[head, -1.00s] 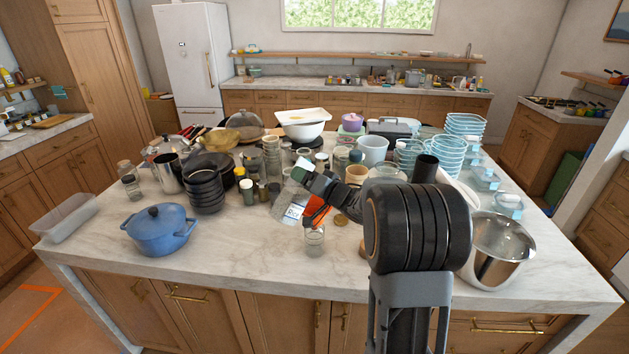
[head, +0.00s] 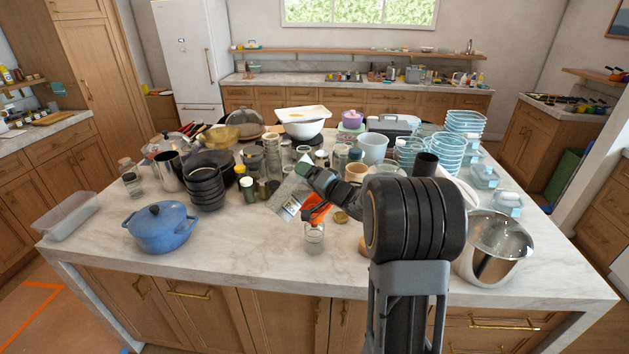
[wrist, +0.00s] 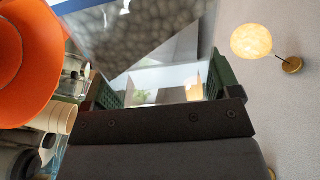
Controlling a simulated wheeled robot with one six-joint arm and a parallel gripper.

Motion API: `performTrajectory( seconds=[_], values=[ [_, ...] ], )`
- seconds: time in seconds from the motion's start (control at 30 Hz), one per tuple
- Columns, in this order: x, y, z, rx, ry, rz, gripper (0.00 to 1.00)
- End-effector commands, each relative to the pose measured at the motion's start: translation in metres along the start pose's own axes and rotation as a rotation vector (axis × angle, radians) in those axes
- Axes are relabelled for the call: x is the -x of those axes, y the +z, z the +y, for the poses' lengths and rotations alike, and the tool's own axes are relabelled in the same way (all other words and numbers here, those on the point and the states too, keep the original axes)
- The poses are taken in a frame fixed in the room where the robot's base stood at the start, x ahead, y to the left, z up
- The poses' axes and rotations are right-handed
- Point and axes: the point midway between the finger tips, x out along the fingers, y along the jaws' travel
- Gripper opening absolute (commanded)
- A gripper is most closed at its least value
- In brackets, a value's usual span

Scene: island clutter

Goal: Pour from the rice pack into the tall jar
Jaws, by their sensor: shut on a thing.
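The rice pack (head: 288,200), a clear and grey bag with a white label, hangs tilted above the island's middle front. It also fills the top of the wrist view (wrist: 130,28). My gripper (head: 301,170) is shut on its upper part; the green-padded fingers show in the wrist view (wrist: 160,82). A clear glass jar (head: 314,236) stands upright on the marble near the front edge. An orange funnel (head: 319,207) shows just above its mouth, partly behind my arm; it is large at the left of the wrist view (wrist: 25,65). The pack's opening cannot be made out.
A blue pot (head: 160,230) stands front left, beside stacked black bowls (head: 206,188). A steel pot (head: 494,250) is at the right. Jars, bowls and glass containers (head: 446,152) crowd the back. The marble (head: 255,245) between the blue pot and the jar is clear.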

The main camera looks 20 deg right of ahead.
Motion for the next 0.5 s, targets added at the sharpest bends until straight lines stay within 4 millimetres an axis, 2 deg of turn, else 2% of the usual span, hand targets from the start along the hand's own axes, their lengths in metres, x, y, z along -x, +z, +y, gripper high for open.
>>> performTrajectory(
  seconds=[0.3,0.5],
  values=[
    [0.0000,-0.0008,-0.0007,-0.003,-0.002,0.001,0.33],
    [0.0001,-0.0055,-0.0015,-0.120,-0.003,0.002,0.33]
  ],
)
